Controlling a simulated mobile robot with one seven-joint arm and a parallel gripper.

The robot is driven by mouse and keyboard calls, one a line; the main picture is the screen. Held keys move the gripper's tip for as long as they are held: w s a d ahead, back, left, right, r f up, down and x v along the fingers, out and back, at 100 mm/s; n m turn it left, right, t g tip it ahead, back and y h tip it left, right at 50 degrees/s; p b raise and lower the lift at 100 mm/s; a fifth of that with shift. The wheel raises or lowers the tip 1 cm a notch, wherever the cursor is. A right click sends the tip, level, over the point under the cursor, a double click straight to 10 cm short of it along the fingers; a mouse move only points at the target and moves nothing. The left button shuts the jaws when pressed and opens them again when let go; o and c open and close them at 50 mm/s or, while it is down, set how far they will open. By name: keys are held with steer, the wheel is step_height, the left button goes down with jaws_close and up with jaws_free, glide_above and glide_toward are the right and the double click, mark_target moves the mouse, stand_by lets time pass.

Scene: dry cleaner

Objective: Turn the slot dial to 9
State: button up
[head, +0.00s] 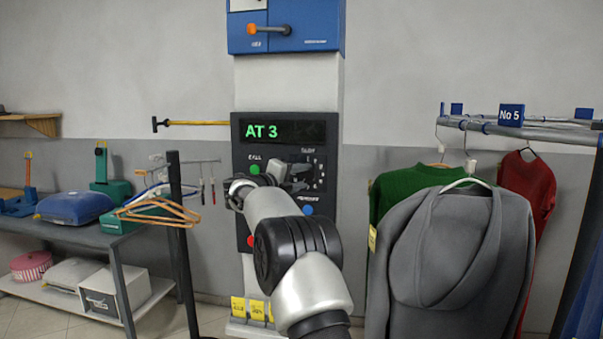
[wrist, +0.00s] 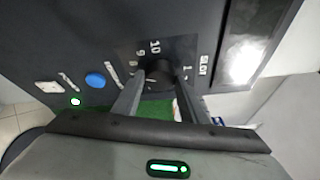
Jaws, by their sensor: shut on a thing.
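The slot dial (wrist: 158,70) is a dark knob on a dark control panel, ringed by white numbers. In the wrist view the label SLOT and the numbers 10, 9 and 1 show around it. My gripper (wrist: 160,78) is shut on the knob, one finger on each side. The fingers hide part of the number ring, and I cannot make out where the pointer stands. In the head view my gripper (head: 298,179) covers much of the dial, with some scale marks visible at its right. The panel's display (head: 285,131) reads AT 3 in green.
A green CALL button (head: 255,169) and a red button (head: 251,240) are on the panel; a blue button (wrist: 95,80) is near the dial. Garments hang on a rail (head: 530,130) at right. A dark post (head: 182,240) and a shelf (head: 70,245) stand left.

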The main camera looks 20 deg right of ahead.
steer(key=m+y+p, duration=0.1)
steer(key=m, duration=0.1)
steer(key=m+y, duration=0.1)
steer(key=m, duration=0.1)
steer(key=shift+d+r+m+y+p, duration=0.1)
steer(key=shift+r+m+y+p, duration=0.2)
steer(key=shift+r+m+p, duration=0.1)
stand_by(0.4)
steer(key=o, duration=1.1)
steer(key=shift+c, duration=0.2)
steer(key=b+v, duration=0.1)
steer(key=v, duration=1.6)
steer(key=shift+s+r, duration=0.15)
steer(key=shift+s, duration=0.05)
